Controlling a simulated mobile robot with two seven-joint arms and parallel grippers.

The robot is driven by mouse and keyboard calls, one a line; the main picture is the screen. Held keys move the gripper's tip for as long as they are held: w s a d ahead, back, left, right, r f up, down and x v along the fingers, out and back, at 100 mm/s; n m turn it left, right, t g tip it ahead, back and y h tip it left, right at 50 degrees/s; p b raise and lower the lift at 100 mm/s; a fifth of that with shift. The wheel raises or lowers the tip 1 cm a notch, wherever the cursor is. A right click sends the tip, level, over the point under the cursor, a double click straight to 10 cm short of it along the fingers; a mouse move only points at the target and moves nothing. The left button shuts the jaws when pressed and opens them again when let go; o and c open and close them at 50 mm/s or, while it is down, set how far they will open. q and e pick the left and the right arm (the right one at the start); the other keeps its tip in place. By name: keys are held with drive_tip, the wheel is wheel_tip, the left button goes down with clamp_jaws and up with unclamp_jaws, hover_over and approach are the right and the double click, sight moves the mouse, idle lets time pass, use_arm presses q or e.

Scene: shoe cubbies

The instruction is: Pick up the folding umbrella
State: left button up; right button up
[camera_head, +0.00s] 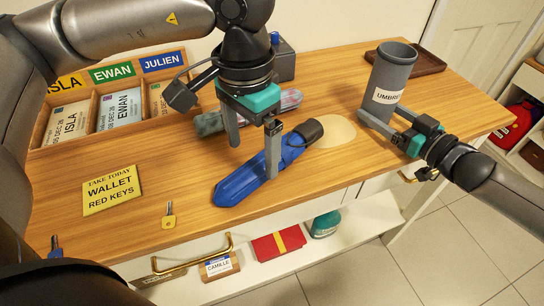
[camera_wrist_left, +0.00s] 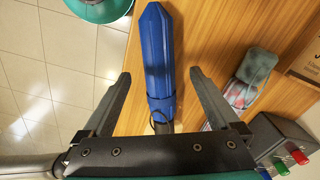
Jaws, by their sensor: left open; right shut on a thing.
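The folding umbrella (camera_head: 240,184) is blue with a dark handle and lies on the wooden counter. My left gripper (camera_head: 252,162) is open above it, one finger in front of the umbrella and the other behind. In the left wrist view the umbrella (camera_wrist_left: 157,55) lies between the two open fingers, apart from both, with its handle end partly hidden by the gripper. My right gripper (camera_head: 380,115) is shut on the grey cylindrical umbrella holder (camera_head: 392,72), which stands upright at the right of the counter.
Behind the umbrella lies a grey and patterned item (camera_head: 209,123). A dark box (camera_head: 284,62) and a wooden tray with name cards (camera_head: 98,112) stand at the back. A yellow sign (camera_head: 111,190) and a key (camera_head: 169,215) lie to the left. A brown tray (camera_head: 424,60) is behind the holder.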

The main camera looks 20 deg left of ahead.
sight(252, 166)
use_arm(q)
drive_tip(key=f, duration=0.5)
drive_tip(key=shift+s, duration=0.25)
drive_tip(key=shift+c, duration=0.2)
clamp_jaws()
idle(0.3)
